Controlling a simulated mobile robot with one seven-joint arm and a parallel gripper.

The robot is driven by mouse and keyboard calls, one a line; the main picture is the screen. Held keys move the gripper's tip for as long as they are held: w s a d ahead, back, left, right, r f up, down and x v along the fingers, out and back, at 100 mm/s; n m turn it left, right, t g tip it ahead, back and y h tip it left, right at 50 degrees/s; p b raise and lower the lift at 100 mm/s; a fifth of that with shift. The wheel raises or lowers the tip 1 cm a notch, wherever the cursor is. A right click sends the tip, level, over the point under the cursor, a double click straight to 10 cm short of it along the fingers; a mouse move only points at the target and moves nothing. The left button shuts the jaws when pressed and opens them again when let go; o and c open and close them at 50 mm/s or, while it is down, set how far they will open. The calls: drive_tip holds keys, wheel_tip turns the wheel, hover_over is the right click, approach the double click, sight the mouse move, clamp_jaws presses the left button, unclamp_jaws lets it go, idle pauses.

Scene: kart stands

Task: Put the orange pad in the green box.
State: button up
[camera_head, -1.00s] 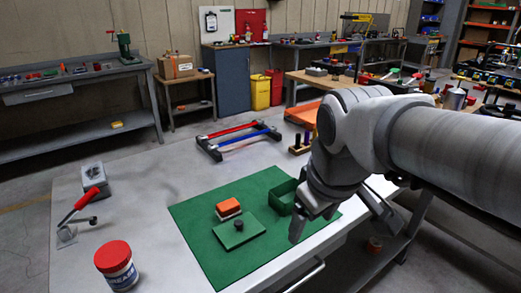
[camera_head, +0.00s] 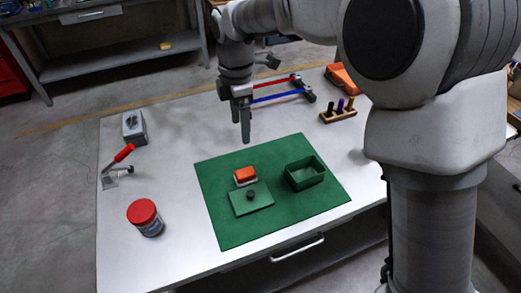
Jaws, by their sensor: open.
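The orange pad (camera_head: 245,174) sits on a whitish base on the green mat (camera_head: 228,224), just behind the green lid (camera_head: 251,200) with its dark knob. The green box (camera_head: 305,173) stands open on the right part of the mat, and its visible inside looks empty. My gripper (camera_head: 245,125) points down above the table behind the mat, up and behind the orange pad and apart from it. Its fingers are seen nearly edge-on, and it is open with nothing visible between them.
A jar with a red lid (camera_head: 145,217) stands at the front left. A red-handled clamp (camera_head: 118,164) and a grey block (camera_head: 134,126) are at the left. A red and blue frame (camera_head: 277,92) lies at the back. A wooden peg holder (camera_head: 339,114) stands at the back right.

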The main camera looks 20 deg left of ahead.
drive_tip(key=b, duration=0.1)
hover_over(245, 172)
drive_tip(key=f, duration=1.2)
drive_tip(key=shift+s+a+f, duration=0.1)
drive_tip(key=shift+s+a, duration=0.05)
drive_tip(key=shift+a, duration=0.05)
drive_tip(key=shift+d+f+b, duration=0.15)
drive_tip(key=shift+f+b, duration=0.05)
drive_tip(key=shift+f, duration=1.15)
drive_tip(key=shift+d+f+b, duration=0.1)
drive_tip(key=shift+f+b, duration=0.05)
drive_tip(key=shift+f, duration=1.15)
clamp_jaws()
